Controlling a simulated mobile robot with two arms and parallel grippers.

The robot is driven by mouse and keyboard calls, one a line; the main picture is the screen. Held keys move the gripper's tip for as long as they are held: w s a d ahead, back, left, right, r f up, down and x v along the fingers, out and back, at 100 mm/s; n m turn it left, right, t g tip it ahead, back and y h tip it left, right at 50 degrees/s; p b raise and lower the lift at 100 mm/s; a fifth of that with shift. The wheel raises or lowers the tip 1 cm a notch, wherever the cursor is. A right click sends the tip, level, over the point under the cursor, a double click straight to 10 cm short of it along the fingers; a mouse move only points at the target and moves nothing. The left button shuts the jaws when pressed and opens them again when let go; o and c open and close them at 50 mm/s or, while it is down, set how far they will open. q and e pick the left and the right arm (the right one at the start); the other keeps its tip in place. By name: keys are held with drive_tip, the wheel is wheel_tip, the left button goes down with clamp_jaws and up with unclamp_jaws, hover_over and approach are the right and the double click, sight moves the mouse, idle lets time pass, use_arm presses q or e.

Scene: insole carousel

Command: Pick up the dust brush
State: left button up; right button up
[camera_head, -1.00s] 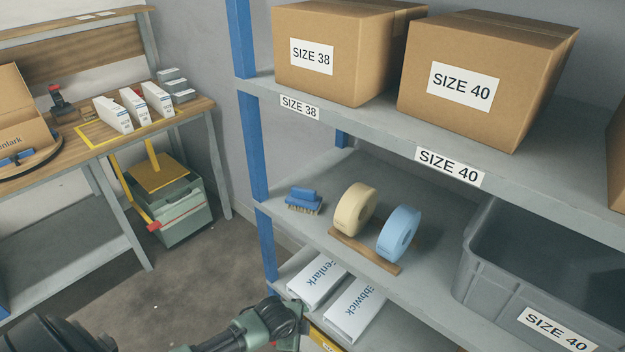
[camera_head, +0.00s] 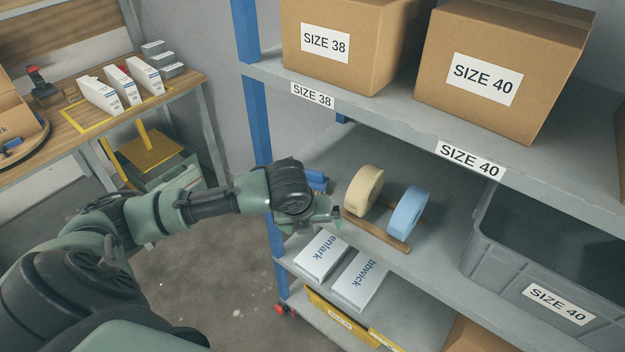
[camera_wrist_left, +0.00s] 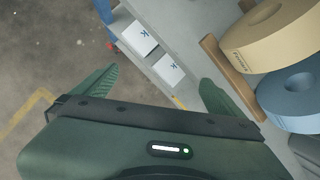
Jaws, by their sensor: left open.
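The dust brush (camera_head: 317,180) lies on the middle shelf near the blue corner post, left of the tape rolls. Only part of its blue top shows; my left arm hides its bristles. My left gripper (camera_head: 332,214) is at the shelf's front edge, just in front of the brush and apart from it as far as I can tell. In the left wrist view the gripper (camera_wrist_left: 158,90) has its two green fingers spread with nothing between them. I cannot make out the brush in that view.
A cream tape roll (camera_head: 366,190) and a blue tape roll (camera_head: 408,212) stand on a wooden holder (camera_head: 376,231) right of the brush. The upper shelf (camera_head: 400,125) overhangs the area. The blue post (camera_head: 258,120) stands close on the left. A grey crate (camera_head: 500,255) is farther right.

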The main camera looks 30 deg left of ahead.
sight(312, 176)
use_arm(q)
drive_tip(key=w+a+r+m+y, duration=0.1)
drive_tip(key=a+r+m, duration=0.2)
drive_tip(key=a, duration=0.3)
drive_tip(key=w+a+p, duration=0.1)
drive_tip(key=w, duration=0.2)
drive_tip(key=w+a+p, duration=0.1)
drive_tip(key=w, duration=0.3)
drive_tip(key=w+p, duration=0.1)
drive_tip(key=w, duration=0.3)
drive_tip(key=shift+w+a+r, duration=0.2)
drive_tip(key=shift+a+r, duration=0.1)
drive_tip(key=shift+a, duration=0.1)
drive_tip(key=p+x, duration=0.1)
drive_tip(key=x, duration=0.4)
drive_tip(key=shift+w+f, duration=0.1)
use_arm(e)
drive_tip(key=r, duration=0.4)
drive_tip(key=shift+a+r, duration=0.2)
drive_tip(key=shift+a, duration=0.1)
use_arm(q)
drive_tip(key=shift+a, duration=0.1)
drive_tip(key=c, duration=1.4)
use_arm(e)
drive_tip(key=shift+f, duration=0.1)
